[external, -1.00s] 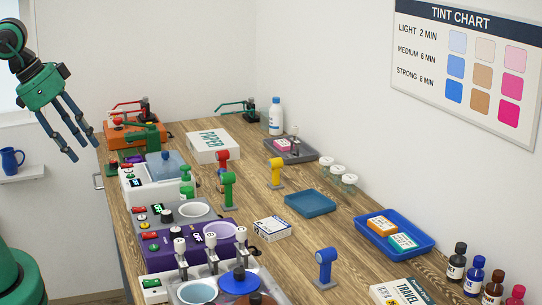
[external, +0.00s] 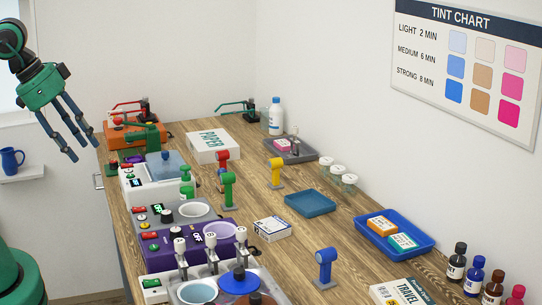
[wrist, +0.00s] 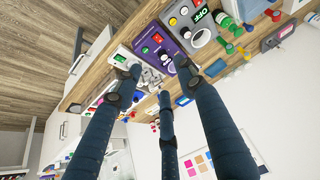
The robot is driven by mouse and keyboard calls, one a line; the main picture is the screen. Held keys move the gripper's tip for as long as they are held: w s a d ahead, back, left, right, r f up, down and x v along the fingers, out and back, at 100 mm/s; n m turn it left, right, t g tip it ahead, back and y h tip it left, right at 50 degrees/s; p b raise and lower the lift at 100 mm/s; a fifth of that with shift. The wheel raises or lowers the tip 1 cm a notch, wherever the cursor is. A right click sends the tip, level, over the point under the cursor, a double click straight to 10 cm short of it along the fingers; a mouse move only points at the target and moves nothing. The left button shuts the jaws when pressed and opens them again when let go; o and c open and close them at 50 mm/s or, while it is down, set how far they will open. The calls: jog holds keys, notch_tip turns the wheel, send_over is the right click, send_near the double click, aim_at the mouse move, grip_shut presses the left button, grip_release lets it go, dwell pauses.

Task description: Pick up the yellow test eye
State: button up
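The yellow test eye (external: 277,172) stands upright on the wooden bench in the external view, a yellow head on a short post with a small base. It stands right of the red and green eyes and behind the blue-grey tray. My gripper (external: 75,150) is at the upper left, beyond the bench's left edge and well apart from the yellow eye. Its three long dark fingers are spread and hold nothing.
A green eye (external: 228,190), a red eye (external: 222,160) and a blue eye (external: 325,267) stand nearby. A blue-grey tray (external: 310,203) lies in front of the yellow eye. A purple unit (external: 165,250) and other devices line the left edge. Bare wood shows around the yellow eye.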

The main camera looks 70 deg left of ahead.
jog(key=shift+o, duration=1)
jog(key=shift+r, duration=0.1)
